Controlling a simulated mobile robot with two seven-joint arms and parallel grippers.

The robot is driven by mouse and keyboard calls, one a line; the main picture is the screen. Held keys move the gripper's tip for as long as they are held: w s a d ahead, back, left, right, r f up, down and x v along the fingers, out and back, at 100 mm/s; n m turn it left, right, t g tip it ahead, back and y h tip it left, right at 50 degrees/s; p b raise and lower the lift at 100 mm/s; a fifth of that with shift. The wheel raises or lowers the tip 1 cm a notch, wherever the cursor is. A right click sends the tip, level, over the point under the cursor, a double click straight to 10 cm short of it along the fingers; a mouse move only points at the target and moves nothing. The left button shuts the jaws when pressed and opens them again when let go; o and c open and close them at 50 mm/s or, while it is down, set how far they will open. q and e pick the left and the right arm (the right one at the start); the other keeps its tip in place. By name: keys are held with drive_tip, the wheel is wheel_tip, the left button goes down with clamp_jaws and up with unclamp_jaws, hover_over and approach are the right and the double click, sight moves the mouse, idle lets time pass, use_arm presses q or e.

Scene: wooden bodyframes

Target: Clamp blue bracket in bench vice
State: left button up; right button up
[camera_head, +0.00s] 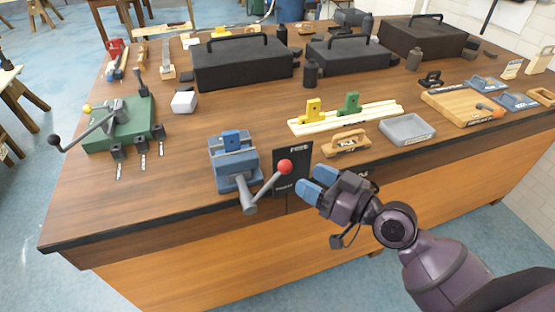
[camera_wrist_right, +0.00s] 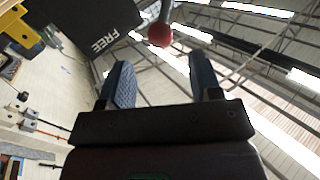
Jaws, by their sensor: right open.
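The blue-grey bench vice (camera_head: 222,177) stands at the front edge of the wooden bench. A small bright blue piece, apparently the blue bracket (camera_head: 231,140), sits at the top of the vice; whether the jaws grip it is unclear. The vice's grey lever (camera_head: 262,190) slants up to the right and ends in a red knob (camera_head: 285,166). My right gripper (camera_head: 308,178) is open and empty, just right of the knob, apart from it. In the wrist view the red knob (camera_wrist_right: 160,35) shows beyond and between the fingertips (camera_wrist_right: 160,62). My left gripper is out of view.
A black sign (camera_head: 293,152) stands right behind the knob; in the wrist view it reads FREE. A green fixture (camera_head: 120,125) with a lever stands left. A wooden-handled tool (camera_head: 347,143) and grey tray (camera_head: 407,130) lie right. Black cases (camera_head: 243,65) stand behind.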

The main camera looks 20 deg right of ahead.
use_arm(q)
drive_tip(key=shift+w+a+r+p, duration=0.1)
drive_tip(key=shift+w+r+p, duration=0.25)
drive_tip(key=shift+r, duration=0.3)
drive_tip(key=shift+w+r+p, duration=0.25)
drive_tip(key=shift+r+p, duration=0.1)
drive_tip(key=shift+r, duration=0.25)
use_arm(e)
drive_tip(key=x, duration=0.9)
drive_tip(key=shift+c, duration=0.3)
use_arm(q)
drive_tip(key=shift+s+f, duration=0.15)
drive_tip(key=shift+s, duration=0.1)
use_arm(e)
clamp_jaws()
